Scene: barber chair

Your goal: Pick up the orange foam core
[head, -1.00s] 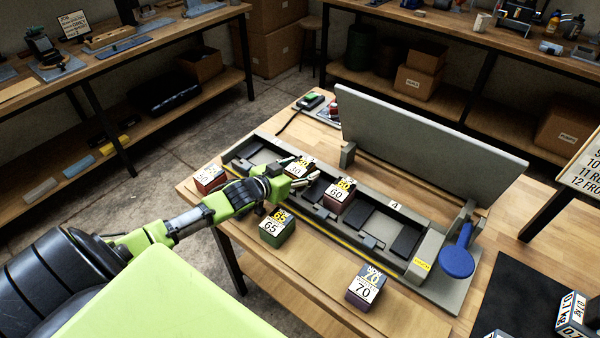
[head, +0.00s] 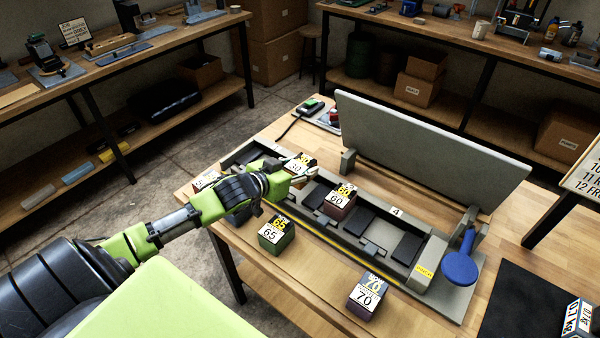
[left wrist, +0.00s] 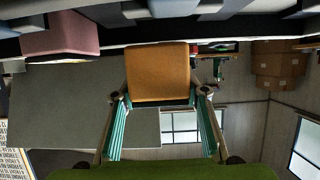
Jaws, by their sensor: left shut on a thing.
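The orange foam core (head: 300,163), with a number label on top, is at the tray's left part in the head view. In the left wrist view the orange core (left wrist: 158,73) fills the middle, between the fingers. My left gripper (head: 298,178) is shut on it, reaching in from the left; its fingers (left wrist: 160,118) also show in the left wrist view. The gripper hides the core's lower part in the head view, so I cannot tell whether it touches the tray. My right gripper is not in view.
A long grey tray (head: 385,266) with dark pads lies on the wooden bench, its lid (head: 430,140) raised behind. A green 65 block (head: 277,236) and a purple 70 block (head: 367,296) stand in front. A blue paddle (head: 459,267) is at right.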

